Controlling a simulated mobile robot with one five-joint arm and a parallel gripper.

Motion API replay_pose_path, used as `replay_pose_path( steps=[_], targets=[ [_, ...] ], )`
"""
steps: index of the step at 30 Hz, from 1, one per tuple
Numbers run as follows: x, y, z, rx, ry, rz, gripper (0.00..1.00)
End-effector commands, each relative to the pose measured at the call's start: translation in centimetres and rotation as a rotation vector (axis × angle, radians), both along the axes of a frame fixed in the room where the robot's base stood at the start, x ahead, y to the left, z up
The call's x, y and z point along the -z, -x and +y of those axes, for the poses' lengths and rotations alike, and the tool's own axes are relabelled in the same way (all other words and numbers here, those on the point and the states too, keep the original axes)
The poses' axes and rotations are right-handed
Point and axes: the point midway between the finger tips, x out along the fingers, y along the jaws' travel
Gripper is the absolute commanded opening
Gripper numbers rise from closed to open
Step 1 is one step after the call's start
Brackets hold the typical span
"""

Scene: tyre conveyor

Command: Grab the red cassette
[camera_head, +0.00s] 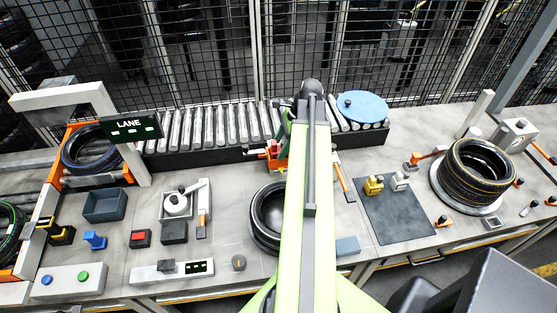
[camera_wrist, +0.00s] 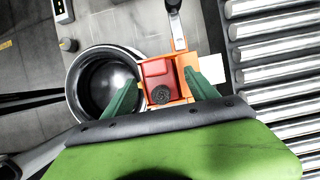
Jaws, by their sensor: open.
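The red cassette (camera_wrist: 158,72) is a red block with a dark round knob. In the wrist view it sits in an orange holder (camera_wrist: 181,61), between the two green fingers of my gripper (camera_wrist: 161,92). The fingers are open, one on each side; whether either touches the block I cannot tell. In the head view, a bit of red (camera_head: 272,148) shows beside the gripper end of my arm, close to the rollers. My arm hides most of that spot there.
The roller conveyor (camera_head: 210,128) runs behind the cassette, with a blue disc (camera_head: 361,106) at its right. A black tyre (camera_head: 262,215) lies in front. A dark box with a red top (camera_head: 140,238) and a grey mat (camera_head: 398,212) are on the bench.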

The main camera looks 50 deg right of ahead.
Motion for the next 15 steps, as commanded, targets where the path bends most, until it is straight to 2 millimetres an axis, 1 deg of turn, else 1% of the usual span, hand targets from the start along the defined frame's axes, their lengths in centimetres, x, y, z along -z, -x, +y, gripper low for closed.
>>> replay_pose_path(
  steps=[1,6,7,15],
  targets=[
    [0.77,-0.09,0.16,-0.001,0.000,0.000,0.67],
    [0.37,-0.13,0.16,0.000,0.000,0.000,0.67],
    [0.37,-0.13,0.16,0.000,0.000,0.000,0.66],
    [0.37,-0.12,0.14,0.000,0.000,0.000,0.31]
  ],
)
